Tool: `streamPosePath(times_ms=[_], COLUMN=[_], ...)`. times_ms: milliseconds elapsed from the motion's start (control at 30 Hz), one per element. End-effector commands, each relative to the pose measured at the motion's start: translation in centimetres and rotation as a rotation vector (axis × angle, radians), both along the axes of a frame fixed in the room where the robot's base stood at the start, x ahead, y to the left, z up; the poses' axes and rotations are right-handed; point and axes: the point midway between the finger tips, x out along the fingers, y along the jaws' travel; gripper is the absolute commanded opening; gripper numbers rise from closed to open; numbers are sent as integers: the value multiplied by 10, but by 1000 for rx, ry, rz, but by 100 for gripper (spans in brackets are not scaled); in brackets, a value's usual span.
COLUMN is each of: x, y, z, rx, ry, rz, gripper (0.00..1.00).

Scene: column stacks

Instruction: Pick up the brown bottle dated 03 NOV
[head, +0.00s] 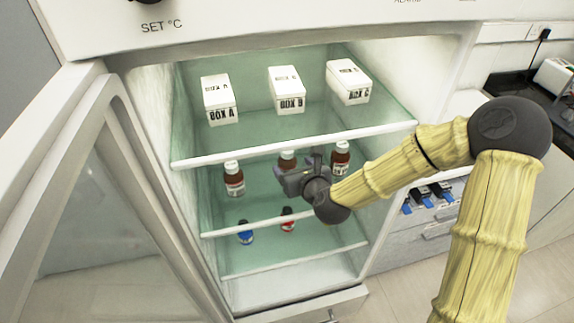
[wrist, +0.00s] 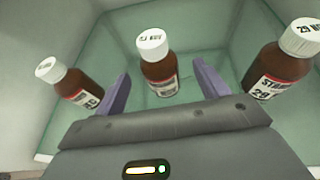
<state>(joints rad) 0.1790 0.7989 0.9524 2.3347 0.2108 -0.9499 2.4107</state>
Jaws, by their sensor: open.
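Three brown bottles with white caps stand on the middle glass shelf. The left bottle (head: 234,180) also shows in the wrist view (wrist: 70,82); its date is too small to read. The middle bottle (head: 287,159) is partly hidden behind my gripper (head: 300,170) in the head view. In the wrist view the middle bottle (wrist: 159,68) stands between and beyond my open, empty fingers (wrist: 162,84); its cap lettering ends in NOV, the number unclear. The right bottle (head: 341,158) reads 29 NO on its cap in the wrist view (wrist: 282,68).
White boxes (head: 219,100), (head: 288,90), (head: 348,82) stand on the upper shelf (head: 300,143), above my gripper. The open fridge door (head: 110,180) is at left. Gaps separate the brown bottles.

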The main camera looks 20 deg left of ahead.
Motion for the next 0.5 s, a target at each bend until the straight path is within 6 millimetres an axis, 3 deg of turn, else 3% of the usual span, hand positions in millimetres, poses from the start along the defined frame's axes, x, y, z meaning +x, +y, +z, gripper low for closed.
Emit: streamPosePath(times_ms=[500], x=[37], y=[32], z=[-16], rx=[1], ry=[0], rz=[2], gripper=[73])
